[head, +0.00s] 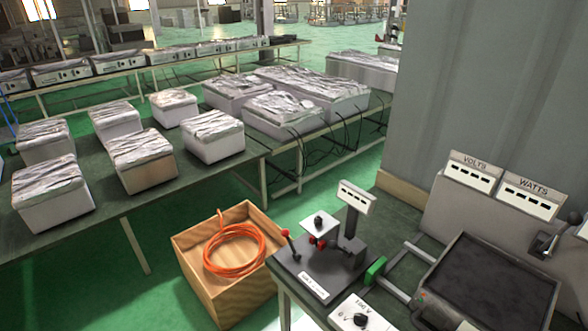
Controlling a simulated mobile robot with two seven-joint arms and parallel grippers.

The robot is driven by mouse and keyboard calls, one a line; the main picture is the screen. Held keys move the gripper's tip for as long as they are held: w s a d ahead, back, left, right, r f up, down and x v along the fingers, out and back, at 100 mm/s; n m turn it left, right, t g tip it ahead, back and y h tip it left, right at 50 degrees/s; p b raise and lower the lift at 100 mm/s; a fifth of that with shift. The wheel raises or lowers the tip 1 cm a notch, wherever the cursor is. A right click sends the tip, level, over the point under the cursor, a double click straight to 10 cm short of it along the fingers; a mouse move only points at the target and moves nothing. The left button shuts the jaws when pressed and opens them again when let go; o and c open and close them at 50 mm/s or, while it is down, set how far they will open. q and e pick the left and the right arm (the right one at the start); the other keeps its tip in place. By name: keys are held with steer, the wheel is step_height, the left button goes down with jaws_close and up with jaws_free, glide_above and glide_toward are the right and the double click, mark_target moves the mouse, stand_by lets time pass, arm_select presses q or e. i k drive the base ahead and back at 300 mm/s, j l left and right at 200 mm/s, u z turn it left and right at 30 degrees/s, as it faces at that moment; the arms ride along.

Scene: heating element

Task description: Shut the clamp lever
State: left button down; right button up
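A small fixture with a black base (312,283) stands at the corner of the near bench. A lever with a red knob (285,233) rises at its left side, tilted up to the left. A white plate (320,227) with a dark knob on top sits in the middle, with red parts just under it. I cannot tell for sure which part is the clamp lever or whether it clamps anything. A dark lever-like part (545,241) also shows at the right edge, on the grey panel. Neither of my grippers is in view.
A white display on a dark post (355,198) stands behind the fixture. A dark tray (490,280), meters (473,172) and a voltage box (362,318) lie to its right. A wooden crate (196,265) with an orange hose (233,262) stands on the floor to its left.

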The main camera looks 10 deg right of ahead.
mark_target(289, 241)
steer(key=i+j+z, duration=0.2)
steer(key=i+z, duration=0.25)
steer(key=i+j+z, duration=0.25)
steer(key=z, duration=0.15)
steer(key=i+j+z, duration=0.25)
steer(key=j+z, duration=0.2)
steer(key=i+j+z, duration=0.15)
steer(key=j+z, duration=0.25)
steer(key=j, duration=0.15)
